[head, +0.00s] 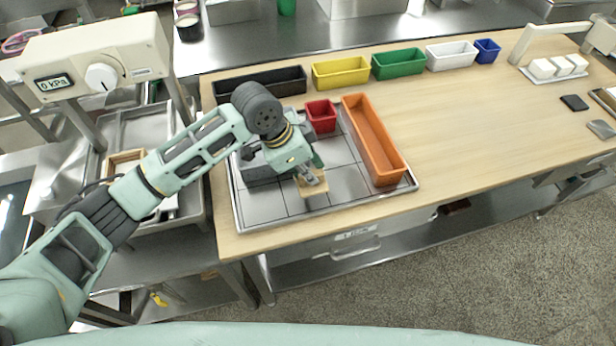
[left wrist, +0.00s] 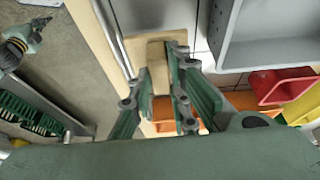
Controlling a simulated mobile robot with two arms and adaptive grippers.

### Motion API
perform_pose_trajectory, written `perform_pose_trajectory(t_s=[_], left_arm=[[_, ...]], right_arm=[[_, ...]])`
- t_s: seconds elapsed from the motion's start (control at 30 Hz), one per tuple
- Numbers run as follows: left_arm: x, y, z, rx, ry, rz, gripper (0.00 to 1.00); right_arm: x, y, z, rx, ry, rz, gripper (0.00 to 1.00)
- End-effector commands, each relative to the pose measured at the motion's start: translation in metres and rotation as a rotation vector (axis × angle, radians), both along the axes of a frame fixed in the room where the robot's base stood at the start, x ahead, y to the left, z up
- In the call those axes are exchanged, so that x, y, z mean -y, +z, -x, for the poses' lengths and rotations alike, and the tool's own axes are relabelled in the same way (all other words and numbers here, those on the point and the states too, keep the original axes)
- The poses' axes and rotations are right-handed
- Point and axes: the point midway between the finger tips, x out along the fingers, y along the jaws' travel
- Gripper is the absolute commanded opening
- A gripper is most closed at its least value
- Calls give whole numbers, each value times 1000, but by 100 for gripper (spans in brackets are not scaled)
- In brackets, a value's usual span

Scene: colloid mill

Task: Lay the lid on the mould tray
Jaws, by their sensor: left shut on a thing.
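My left gripper (head: 309,176) is shut on the lid (head: 313,190), a light wooden plate. In the left wrist view the fingers (left wrist: 158,95) close on the raised wooden grip of the lid (left wrist: 135,48). The lid is over the near part of a gridded grey tray; I cannot tell whether it touches. A pale wooden frame (head: 126,157), possibly the mould tray, sits under the gauge stand at left, well away from the gripper. Part of my right gripper (left wrist: 22,42) seems to show in the left wrist view, too small to read.
The gridded tray (head: 246,219) also holds an orange bin (head: 374,140), a red bin (head: 321,115) and a dark grey container partly behind my gripper. The gauge stand (head: 95,60) rises at left. Several coloured bins line the back. The right of the wooden table is mostly clear.

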Motion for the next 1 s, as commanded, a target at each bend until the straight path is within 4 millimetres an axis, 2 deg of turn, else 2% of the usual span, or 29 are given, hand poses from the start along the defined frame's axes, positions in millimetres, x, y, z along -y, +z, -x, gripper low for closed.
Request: perform_pose_trajectory(t_s=[0.07,0.33,0.73,0.77,0.97,1.0], left_arm=[[-2,-3,-2,0,0,-1,0],[-2,-38,-2,-1,1,-2,0],[-2,-45,-2,1,-1,0,0],[-2,-45,-2,1,-1,0,17],[-2,-45,-2,1,-1,0,35],[-2,-45,-2,1,-1,0,35]], right_arm=[[5,1,0,0,-1,5,0],[9,10,0,0,-3,11,0],[8,8,0,0,-2,9,0],[8,8,0,0,-2,9,0],[3,9,0,0,-1,4,0],[3,9,0,0,-1,3,0]])
